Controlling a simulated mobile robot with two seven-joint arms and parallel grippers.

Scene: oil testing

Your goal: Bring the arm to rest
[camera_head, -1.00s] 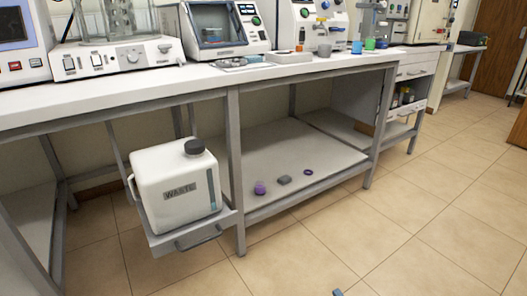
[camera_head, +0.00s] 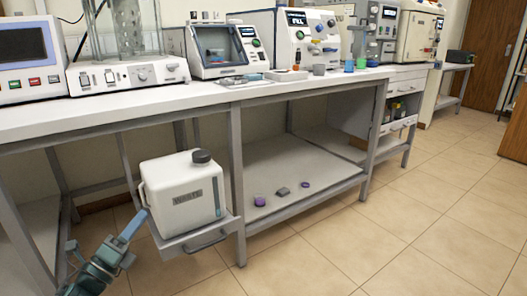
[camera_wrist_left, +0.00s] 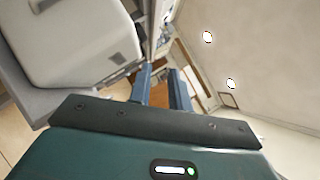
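My left arm comes in at the lower left of the head view, with a teal body and blue fingers. The left gripper (camera_head: 138,220) points up and right, with its tip in front of the left side of the white waste container (camera_head: 183,193). I cannot tell from the head view whether they touch. In the left wrist view the two fingers (camera_wrist_left: 161,82) stand apart with nothing between them, so the gripper is open and empty. The container (camera_wrist_left: 85,42) lies to the left of the fingers there. My right gripper is not in view.
The container stands on a low grey pull-out shelf (camera_head: 203,240) under the white lab bench (camera_head: 120,112). Purple and grey small items (camera_head: 282,191) lie on the bench's lower shelf. Machines, cups and a tray stand on the bench. The tiled floor (camera_head: 330,245) in front is clear.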

